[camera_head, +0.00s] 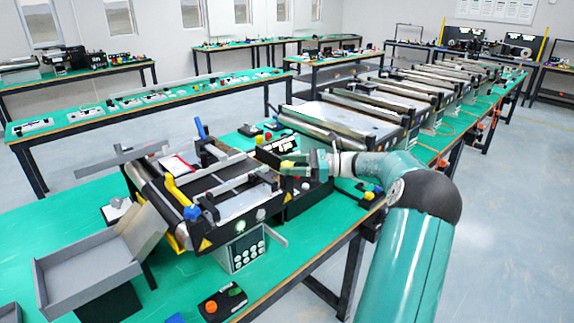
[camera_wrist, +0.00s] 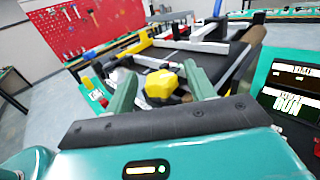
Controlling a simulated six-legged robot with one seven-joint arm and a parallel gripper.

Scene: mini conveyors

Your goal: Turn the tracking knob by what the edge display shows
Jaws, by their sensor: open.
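My gripper (camera_wrist: 160,88) is open in the wrist view, its two green fingers pointing away from the camera. A yellow faceted knob (camera_wrist: 162,86) shows in the gap between the fingers, apart from both in the picture. I cannot tell whether it is the tracking knob or how deep it lies between them. A dark display panel (camera_wrist: 292,106) with white digits stands at the right edge, too blurred to read. In the head view my gripper (camera_head: 305,168) is at the right side of the near mini conveyor (camera_head: 232,200), its fingertips small and hard to make out.
A grey open tray (camera_head: 88,268) lies left of the conveyor on the green table. A control box with buttons (camera_head: 246,252) hangs at its front. More conveyors (camera_head: 345,122) stand behind. A red pegboard (camera_wrist: 90,25) shows far off.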

